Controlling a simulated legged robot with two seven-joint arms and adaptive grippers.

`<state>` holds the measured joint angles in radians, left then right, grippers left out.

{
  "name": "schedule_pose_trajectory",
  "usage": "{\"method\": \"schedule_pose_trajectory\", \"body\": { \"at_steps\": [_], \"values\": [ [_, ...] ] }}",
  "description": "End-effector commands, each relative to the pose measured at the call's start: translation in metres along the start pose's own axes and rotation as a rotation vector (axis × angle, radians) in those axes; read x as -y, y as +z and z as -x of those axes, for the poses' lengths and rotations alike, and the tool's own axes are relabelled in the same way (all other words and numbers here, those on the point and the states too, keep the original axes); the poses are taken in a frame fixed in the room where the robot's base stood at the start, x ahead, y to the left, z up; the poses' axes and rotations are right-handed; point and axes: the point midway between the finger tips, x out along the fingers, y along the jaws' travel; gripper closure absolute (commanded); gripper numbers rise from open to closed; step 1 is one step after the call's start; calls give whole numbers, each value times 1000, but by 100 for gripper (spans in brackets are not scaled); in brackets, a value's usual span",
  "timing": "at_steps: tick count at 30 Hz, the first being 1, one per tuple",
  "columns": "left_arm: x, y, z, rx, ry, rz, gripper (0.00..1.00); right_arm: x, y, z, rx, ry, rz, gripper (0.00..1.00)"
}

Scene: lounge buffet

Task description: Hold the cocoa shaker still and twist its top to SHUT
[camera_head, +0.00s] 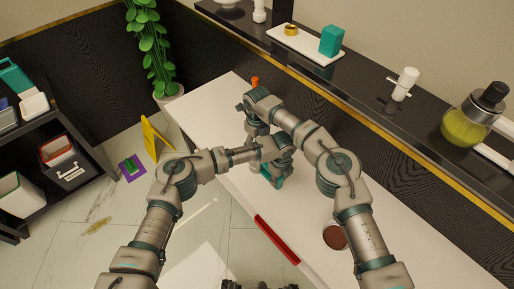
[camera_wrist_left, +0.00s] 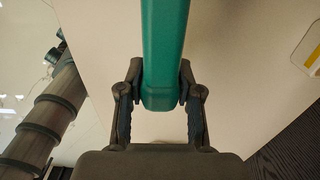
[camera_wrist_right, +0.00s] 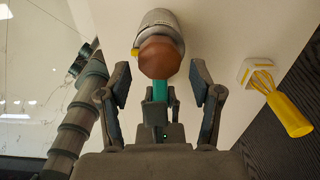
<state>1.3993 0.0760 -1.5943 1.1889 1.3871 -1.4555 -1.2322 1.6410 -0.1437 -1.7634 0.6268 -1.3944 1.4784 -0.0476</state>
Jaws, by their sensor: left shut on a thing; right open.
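My left gripper (camera_wrist_left: 162,82) is shut on a teal bar (camera_wrist_left: 164,45), which seems to be the cocoa shaker's handle. In the right wrist view the shaker shows a silver rounded body (camera_wrist_right: 158,22), a brown faceted top (camera_wrist_right: 160,58) and a teal part (camera_wrist_right: 160,90) below. A small yellow mark (camera_wrist_right: 135,53) sits at the left of the top. My right gripper (camera_wrist_right: 157,80) is open, its fingers on either side of the brown top with gaps visible. In the head view my arms hide most of the shaker; my left gripper (camera_head: 271,170) is over the white counter.
A yellow-handled whisk (camera_wrist_right: 284,105) in a white holder stands near the right gripper. The white counter (camera_head: 400,245) carries a brown disc (camera_head: 335,237) and a red strip (camera_head: 277,240) at its edge. A dark ledge behind holds a green-yellow jar (camera_head: 463,125).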

Motion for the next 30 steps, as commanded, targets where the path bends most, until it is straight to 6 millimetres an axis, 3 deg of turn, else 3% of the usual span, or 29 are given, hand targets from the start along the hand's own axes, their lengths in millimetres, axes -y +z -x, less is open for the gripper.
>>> {"method": "schedule_pose_trajectory", "body": {
  "at_steps": [13, 26, 27, 30],
  "values": [
    [-1, -1, -3, -2, 5, 0, 100, 0, 0, 38, 1, 0, -1, 35],
    [-1, -1, -3, -2, 5, 0, 100, 0, 0, 42, -1, 0, -1, 35],
    [-1, -1, -3, -2, 5, 0, 60, 0, 0, 42, -1, 0, -1, 35],
    [-1, -1, -2, -1, 4, 0, 36, 0, 0, 42, -1, 0, -1, 35]
  ]
}}
